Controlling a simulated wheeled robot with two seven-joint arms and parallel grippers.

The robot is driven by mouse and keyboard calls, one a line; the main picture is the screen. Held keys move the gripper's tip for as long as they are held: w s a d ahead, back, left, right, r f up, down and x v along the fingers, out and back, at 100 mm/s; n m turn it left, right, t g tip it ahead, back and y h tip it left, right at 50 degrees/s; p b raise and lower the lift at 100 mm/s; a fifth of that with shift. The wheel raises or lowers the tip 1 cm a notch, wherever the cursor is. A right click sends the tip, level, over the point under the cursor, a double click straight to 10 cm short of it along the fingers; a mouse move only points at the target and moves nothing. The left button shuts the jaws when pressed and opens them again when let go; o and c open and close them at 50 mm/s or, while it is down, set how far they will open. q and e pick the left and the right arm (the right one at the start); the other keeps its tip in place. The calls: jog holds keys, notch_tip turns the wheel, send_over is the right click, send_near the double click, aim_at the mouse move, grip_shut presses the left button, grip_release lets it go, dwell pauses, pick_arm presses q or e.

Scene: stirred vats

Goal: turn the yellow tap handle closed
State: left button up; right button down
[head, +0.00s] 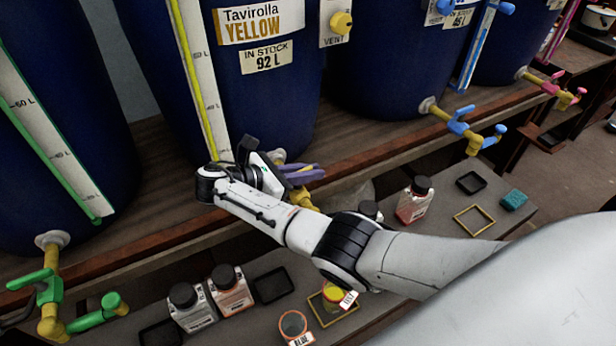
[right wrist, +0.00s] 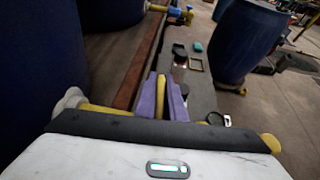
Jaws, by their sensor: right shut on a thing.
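The yellow vat (head: 270,100) is a dark blue drum labelled Tavirolla YELLOW. Its yellow tap (head: 303,197) is mostly hidden behind my right arm and gripper. In the right wrist view, part of the tap's pipe (right wrist: 100,110) shows at left, and its yellow end (right wrist: 270,143) shows at right. My right gripper (head: 308,173) has purple fingers and is at this tap. In the right wrist view the fingers (right wrist: 161,97) are closed on the yellow tap handle (right wrist: 160,84), which lies between them. My left gripper is not in view.
A green tap (head: 50,300) stands at left; blue (head: 462,126) and pink (head: 555,88) taps are at right. The lower shelf holds bottles (head: 415,200), black trays (head: 272,285), a yellow frame (head: 474,221), a blue sponge (head: 514,199) and a cup labelled BLUE (head: 293,324).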

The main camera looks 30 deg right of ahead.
jog(key=shift+s+f+m+g+b, duration=0.15)
jog(key=shift+f+m+g+b, duration=0.05)
jog(key=shift+m+g+b, duration=0.15)
jog(key=shift+g, duration=0.25)
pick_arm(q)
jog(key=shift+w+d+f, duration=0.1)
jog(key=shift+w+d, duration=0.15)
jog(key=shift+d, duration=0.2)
pick_arm(e)
jog(key=shift+s, duration=0.1)
jog(key=c, duration=1.8)
grip_release()
jog(key=shift+c, duration=0.2)
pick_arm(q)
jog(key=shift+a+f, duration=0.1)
pick_arm(e)
jog(key=shift+r, duration=0.1)
